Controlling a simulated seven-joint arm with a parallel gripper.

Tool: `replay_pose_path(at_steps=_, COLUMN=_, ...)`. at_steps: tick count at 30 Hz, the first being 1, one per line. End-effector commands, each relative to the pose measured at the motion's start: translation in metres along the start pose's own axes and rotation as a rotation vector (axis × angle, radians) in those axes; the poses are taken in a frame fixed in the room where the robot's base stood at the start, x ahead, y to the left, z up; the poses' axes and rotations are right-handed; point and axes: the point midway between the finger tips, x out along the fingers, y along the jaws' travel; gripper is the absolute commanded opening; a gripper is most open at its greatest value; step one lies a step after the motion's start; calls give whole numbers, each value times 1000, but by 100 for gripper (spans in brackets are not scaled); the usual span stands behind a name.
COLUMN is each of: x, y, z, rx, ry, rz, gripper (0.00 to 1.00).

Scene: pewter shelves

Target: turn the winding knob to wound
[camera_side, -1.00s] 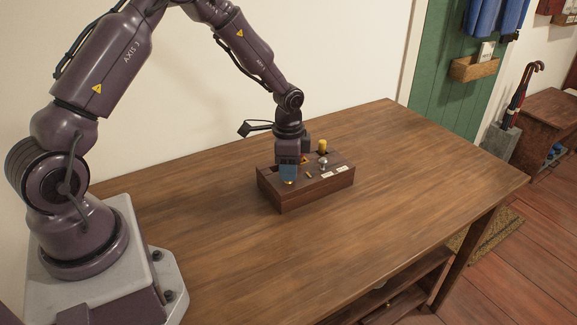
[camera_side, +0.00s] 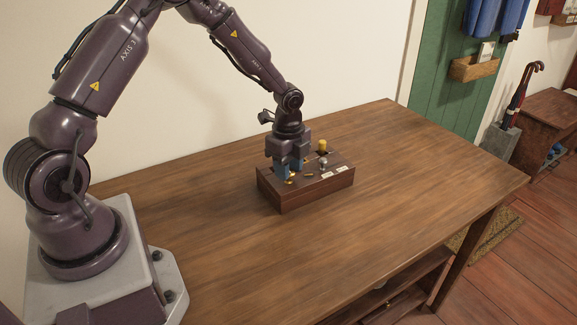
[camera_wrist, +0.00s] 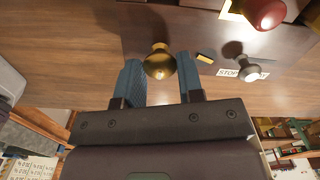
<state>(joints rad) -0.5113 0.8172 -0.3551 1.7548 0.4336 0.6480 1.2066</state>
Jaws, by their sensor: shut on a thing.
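A dark wooden box (camera_side: 318,189) stands on the table with several controls on top. My gripper (camera_side: 289,175) points down over its left end, its two blue fingers low against the top. In the wrist view a round brass knob (camera_wrist: 158,64) sits between the fingers of my gripper (camera_wrist: 160,78), which is shut on it. A small yellow bar (camera_wrist: 206,57) lies just right of the knob; it shows orange in the side view (camera_side: 308,175). A label reading STOP (camera_wrist: 229,72) is partly covered by a silver knob. Whether another label reads wound cannot be told.
The silver knob (camera_wrist: 243,66) stands close to my right finger in the wrist view. A yellow post (camera_side: 322,146) rises at the box's back. A red rounded thing (camera_wrist: 265,12) shows at the wrist view's top. The wooden table (camera_side: 400,170) around the box is clear.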

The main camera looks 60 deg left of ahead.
Motion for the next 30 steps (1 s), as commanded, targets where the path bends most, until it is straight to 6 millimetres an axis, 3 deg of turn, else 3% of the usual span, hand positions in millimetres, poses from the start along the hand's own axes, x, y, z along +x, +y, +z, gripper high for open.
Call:
replay_pose_path(at_steps=16, x=-1, y=-1, z=-1, rx=30, ry=1, rz=-5, gripper=11)
replay_pose_path(at_steps=17, x=-1, y=-1, z=-1, rx=30, ry=1, rz=-5, gripper=37)
replay_pose_path(at_steps=20, x=-1, y=-1, z=-1, rx=29, ry=1, rz=-4, gripper=60)
replay_pose_path(at_steps=30, x=-3, y=-1, z=0, rx=27, ry=0, rz=-2, gripper=60)
